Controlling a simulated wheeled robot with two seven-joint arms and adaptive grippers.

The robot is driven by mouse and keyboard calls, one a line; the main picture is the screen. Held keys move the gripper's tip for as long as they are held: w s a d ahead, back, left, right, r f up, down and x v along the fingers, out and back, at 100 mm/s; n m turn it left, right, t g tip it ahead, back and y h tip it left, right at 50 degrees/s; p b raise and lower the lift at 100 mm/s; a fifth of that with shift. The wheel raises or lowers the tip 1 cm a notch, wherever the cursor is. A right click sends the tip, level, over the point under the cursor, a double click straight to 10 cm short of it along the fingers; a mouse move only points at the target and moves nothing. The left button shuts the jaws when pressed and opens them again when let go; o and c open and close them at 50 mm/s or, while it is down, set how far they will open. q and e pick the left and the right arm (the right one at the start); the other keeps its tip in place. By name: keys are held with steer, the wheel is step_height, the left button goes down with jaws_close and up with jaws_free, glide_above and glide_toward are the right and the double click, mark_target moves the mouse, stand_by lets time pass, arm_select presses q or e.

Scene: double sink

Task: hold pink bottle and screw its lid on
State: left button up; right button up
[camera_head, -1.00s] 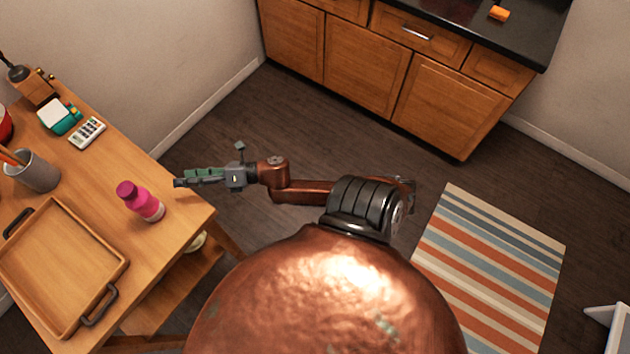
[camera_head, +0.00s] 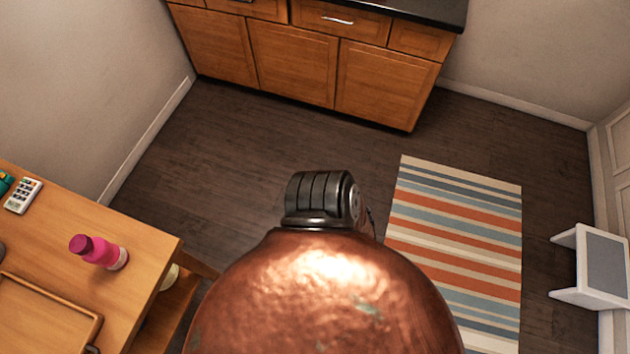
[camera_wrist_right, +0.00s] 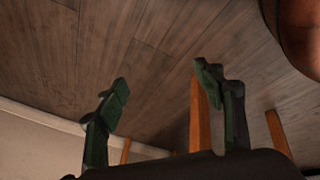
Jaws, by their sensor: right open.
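The pink bottle (camera_head: 104,253) stands on the wooden table at the left of the head view. Its darker pink top end (camera_head: 80,243) points up and left, and its base is pale. I cannot tell how tightly the lid sits. My right gripper (camera_wrist_right: 160,80) is open in the right wrist view, with dark green fingers wide apart and nothing between them. No gripper shows in the head view now, and my left gripper is in neither view.
The wooden table (camera_head: 140,245) also holds a tray (camera_head: 88,318) and a calculator (camera_head: 23,196). Table legs (camera_wrist_right: 200,115) show near my right gripper's fingers. Cabinets (camera_head: 290,65) stand at the back. A striped rug (camera_head: 455,240) and a white stool (camera_head: 600,265) are at the right.

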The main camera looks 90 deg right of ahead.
steer(key=s+a+f+m+g, duration=0.2)
steer(key=s+f, duration=0.1)
steer(key=s, duration=0.7)
steer(key=s+a+f+m+g, duration=0.2)
steer(key=s+f, duration=0.2)
steer(key=s, duration=0.6)
steer(key=shift+s+a+g, duration=0.15)
steer(key=shift+s+g, duration=0.15)
steer(key=shift+s, duration=0.1)
